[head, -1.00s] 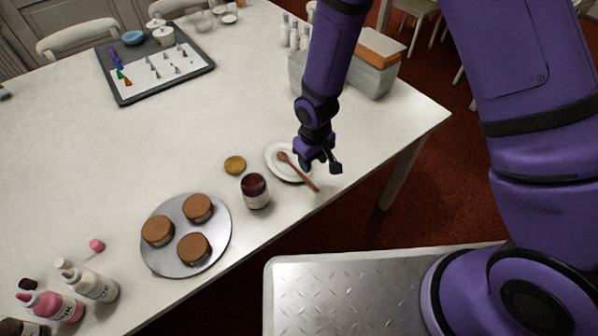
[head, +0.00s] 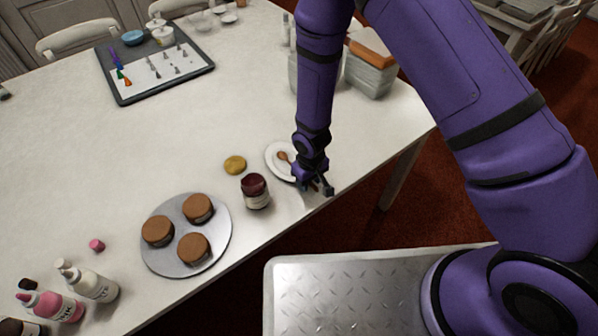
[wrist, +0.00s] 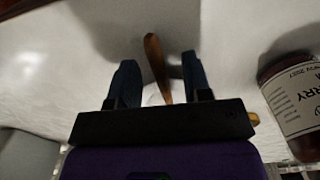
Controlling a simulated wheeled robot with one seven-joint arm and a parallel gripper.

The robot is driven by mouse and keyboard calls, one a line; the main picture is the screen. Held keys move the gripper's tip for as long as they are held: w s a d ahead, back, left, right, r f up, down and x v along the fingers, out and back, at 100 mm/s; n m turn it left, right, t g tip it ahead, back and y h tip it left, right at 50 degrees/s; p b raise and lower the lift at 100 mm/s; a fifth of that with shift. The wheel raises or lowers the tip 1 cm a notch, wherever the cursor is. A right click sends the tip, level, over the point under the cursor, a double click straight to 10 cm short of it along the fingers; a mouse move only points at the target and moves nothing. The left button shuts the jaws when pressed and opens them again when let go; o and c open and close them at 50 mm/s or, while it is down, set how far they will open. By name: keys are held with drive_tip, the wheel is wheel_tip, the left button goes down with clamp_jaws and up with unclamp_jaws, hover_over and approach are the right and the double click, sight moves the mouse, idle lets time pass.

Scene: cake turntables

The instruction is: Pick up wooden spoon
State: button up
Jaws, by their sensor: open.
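The wooden spoon (head: 284,157) rests on a small white plate (head: 271,166) near the table's edge. Its bowl shows in the head view; my gripper (head: 316,186) hides most of the handle. In the wrist view the spoon's brown handle (wrist: 155,62) runs between the two dark blue fingers of my gripper (wrist: 159,62). The fingers are apart, with a gap visible on each side of the handle. I cannot tell the exact height of the fingertips above the table.
A jar with a dark red top (head: 256,192) stands close to the left of my gripper; its label shows in the wrist view (wrist: 297,100). A yellow disc (head: 235,165) and a round tray (head: 222,243) with cakes lie further left. A grey crate (head: 372,78) stands behind.

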clamp_jaws()
idle(0.4)
wheel_tip(320, 180, up, 10)
idle(0.6)
